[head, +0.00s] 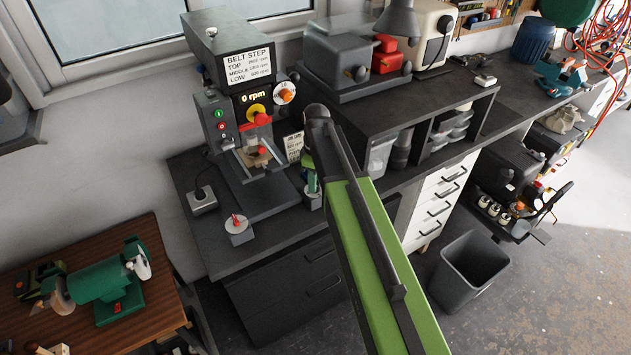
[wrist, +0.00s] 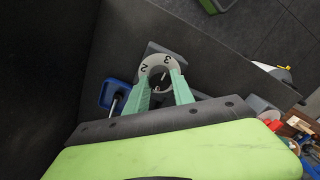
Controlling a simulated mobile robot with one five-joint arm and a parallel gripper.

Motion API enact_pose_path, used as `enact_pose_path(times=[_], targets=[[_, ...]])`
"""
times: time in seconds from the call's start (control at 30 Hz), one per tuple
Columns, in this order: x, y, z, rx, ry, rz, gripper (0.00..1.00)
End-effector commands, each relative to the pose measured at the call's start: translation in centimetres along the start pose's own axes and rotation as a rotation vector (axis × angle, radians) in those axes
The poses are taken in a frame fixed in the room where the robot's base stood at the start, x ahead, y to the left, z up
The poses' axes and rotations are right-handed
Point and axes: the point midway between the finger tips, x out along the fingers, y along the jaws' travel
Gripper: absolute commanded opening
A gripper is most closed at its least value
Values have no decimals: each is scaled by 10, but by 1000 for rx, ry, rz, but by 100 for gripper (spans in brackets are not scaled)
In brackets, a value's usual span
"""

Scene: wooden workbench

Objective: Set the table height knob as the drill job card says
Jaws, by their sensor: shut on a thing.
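In the wrist view a round grey dial (wrist: 147,63) shows the numbers 2 and 3, with a dark knob (wrist: 159,80) carrying a light mark at its centre. My gripper (wrist: 161,88) has its green fingers shut on this knob, one on each side. The mark seems to point between the numbers and the upper right; its exact setting is unclear. In the head view my gripper (head: 313,185) is low, right of the drill press (head: 222,60); my arm partly hides the spot. A job card (head: 294,146) stands behind it, its text too small to read.
The drill's display (head: 255,96) reads 0 rpm, below a belt step sign (head: 248,66). A grey box with a red-pointer dial (head: 238,228) and a switch box (head: 202,201) stand on the dark bench. A blue-framed thing (wrist: 115,96) lies left of the dial in the wrist view.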

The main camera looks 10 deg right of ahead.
Motion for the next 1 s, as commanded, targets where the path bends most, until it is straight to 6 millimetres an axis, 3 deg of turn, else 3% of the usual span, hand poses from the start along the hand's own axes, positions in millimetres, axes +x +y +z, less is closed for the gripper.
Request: enact_pose_path(times=[0.1, 0.57, 1.0], targets=[[0, 0, 0, 0, 0, -1, 0], [0, 0, 1, 87, 3, -1, 0], [0, 1, 3, 463, 18, -1, 0]])
